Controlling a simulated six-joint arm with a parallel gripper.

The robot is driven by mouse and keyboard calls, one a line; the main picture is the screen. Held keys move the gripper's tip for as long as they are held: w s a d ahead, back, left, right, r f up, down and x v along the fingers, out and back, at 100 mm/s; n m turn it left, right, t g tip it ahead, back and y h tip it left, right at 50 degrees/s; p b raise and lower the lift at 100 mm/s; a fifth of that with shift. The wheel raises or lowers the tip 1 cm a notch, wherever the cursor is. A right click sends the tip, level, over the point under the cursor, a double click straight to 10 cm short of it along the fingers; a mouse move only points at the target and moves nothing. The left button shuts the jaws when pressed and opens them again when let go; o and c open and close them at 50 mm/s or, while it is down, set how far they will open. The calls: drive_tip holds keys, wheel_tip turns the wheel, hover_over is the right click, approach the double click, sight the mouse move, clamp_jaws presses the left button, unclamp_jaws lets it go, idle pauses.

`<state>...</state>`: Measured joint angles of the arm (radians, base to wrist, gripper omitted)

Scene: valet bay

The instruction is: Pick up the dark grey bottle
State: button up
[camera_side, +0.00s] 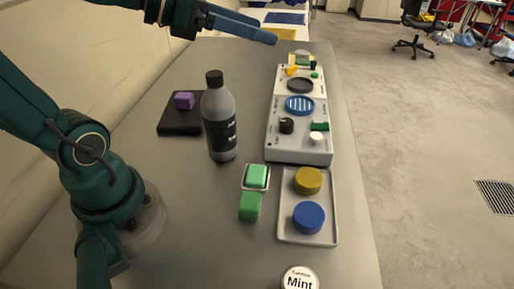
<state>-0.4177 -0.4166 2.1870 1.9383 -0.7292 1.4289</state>
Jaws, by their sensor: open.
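The dark grey bottle (219,118) stands upright on the grey table, left of centre. It has a black cap and a black label with light lettering. My gripper (272,38) is at the top of the picture, above and beyond the bottle, and apart from it. Its long blue fingers point right, and nothing shows between them. Seen edge-on, the two fingers largely overlap.
A black pad (172,127) with a purple block (184,100) lies left of the bottle. A control panel (290,154) stands to its right. Green blocks (250,207), a tray (307,240) with yellow and blue discs, and a Mint tin (299,280) are nearer the front.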

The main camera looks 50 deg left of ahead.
drive_tip(key=o, duration=0.3)
drive_tip(key=shift+r, duration=0.1)
